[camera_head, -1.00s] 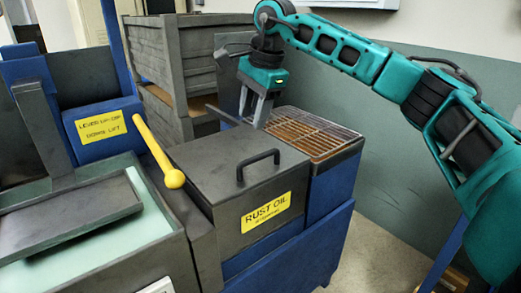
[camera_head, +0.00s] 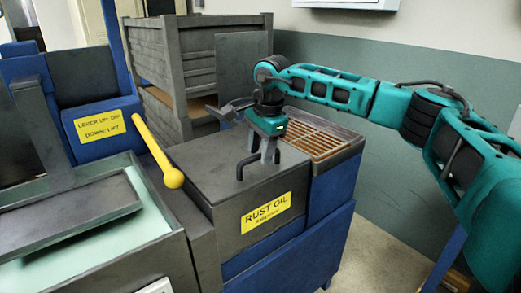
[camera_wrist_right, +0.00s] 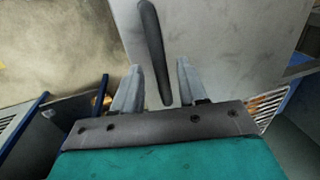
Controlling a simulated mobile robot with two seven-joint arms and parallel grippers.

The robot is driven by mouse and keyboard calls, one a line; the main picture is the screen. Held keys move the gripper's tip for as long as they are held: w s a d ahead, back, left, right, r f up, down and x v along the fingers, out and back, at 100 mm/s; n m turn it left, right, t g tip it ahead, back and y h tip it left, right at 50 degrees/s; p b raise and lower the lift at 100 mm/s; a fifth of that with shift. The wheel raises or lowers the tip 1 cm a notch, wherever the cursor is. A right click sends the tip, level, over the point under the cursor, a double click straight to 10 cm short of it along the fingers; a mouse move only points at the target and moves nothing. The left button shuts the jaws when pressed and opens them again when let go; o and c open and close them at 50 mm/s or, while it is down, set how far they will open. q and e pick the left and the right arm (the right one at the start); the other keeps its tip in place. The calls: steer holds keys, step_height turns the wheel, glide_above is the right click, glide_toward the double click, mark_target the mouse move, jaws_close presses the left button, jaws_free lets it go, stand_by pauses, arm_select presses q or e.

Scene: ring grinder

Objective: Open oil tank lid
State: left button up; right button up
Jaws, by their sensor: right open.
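The oil tank lid (camera_head: 212,177) is a dark grey cover on the blue tank, and it lies closed above the yellow RUST OIL label (camera_head: 266,213). Its black bar handle (camera_head: 242,168) stands on top, partly hidden by my right gripper (camera_head: 266,160). The right gripper is open and points down at the handle. In the right wrist view, the handle (camera_wrist_right: 153,50) reaches down between the two spread fingers (camera_wrist_right: 155,88) of the gripper, and I see no finger clearly touching it. The lid (camera_wrist_right: 220,50) fills the background there. My left gripper is not in view.
A yellow-knobbed lever (camera_head: 158,152) rises just left of the lid. A brown grate (camera_head: 318,138) lies behind and right of it. A grey slatted crate (camera_head: 185,65) stands at the back, and a pale green tank (camera_head: 130,240) is at the left.

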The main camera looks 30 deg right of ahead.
steer(key=shift+f, duration=0.1)
steer(key=shift+c, duration=0.4)
jaws_close()
